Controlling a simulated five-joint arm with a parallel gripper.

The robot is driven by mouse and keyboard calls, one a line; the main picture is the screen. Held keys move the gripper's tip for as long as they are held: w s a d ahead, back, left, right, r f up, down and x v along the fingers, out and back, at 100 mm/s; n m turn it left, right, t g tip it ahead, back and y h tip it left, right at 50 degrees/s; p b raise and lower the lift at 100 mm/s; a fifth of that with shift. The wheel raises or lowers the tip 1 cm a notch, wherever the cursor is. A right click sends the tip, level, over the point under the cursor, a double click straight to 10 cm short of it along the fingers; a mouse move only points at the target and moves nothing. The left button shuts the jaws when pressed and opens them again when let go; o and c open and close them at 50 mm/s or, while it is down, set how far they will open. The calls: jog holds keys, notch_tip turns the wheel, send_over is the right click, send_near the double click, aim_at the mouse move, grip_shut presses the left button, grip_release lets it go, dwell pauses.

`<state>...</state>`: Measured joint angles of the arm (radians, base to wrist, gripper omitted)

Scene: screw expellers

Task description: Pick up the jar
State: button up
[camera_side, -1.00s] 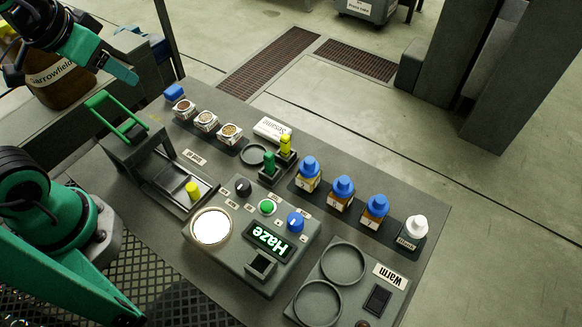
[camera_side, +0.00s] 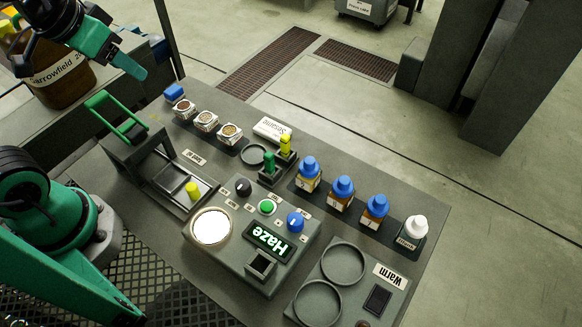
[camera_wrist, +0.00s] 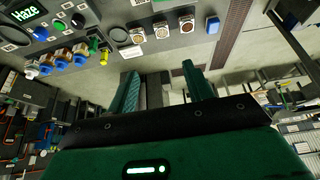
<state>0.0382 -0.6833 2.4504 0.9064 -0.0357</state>
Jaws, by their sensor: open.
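Several small amber jars with blue caps (camera_side: 342,192) stand upright in a row on the bench. One with a white cap (camera_side: 413,231) stands at the row's right end. In the wrist view, blue-capped jars (camera_wrist: 62,55) show at the upper left. A large brown container (camera_side: 62,84) with a label reading "arrowfield" stands at the far left, partly behind my arm. My gripper (camera_side: 134,68) is at the upper left, above and in front of that container, away from the small jars. Its two fingers (camera_wrist: 160,72) are apart with nothing between them.
The bench holds a control box (camera_side: 250,240) with a "Haze" display, a green-handled press (camera_side: 125,135), three small sample cups (camera_side: 206,121) and a blue block (camera_side: 174,92). Two round wells (camera_side: 343,264) lie by a "Warm" label. Open floor lies beyond the bench.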

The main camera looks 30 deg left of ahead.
jog(key=w+d+g, duration=0.2)
jog(key=w+d, duration=0.5)
jog(key=w, duration=0.1)
jog(key=g, duration=0.3)
send_over(342, 190)
jog(key=w, duration=0.2)
jog(key=shift+m, duration=0.3)
jog(key=f, duration=1.5)
jog(key=shift+s+a, duration=0.25)
jog(key=shift+a, duration=0.05)
jog(key=shift+s+d+f, duration=0.1)
jog(key=shift+d+f, duration=0.15)
jog(key=shift+d, duration=0.05)
jog(key=shift+s+a+f, duration=0.1)
jog(key=shift+f, duration=1.85)
jog(key=shift+s+a+f, duration=0.1)
jog(key=shift+f, duration=1.85)
jog(key=shift+w, duration=0.1)
jog(key=c, duration=1)
jog(key=shift+o, duration=0.2)
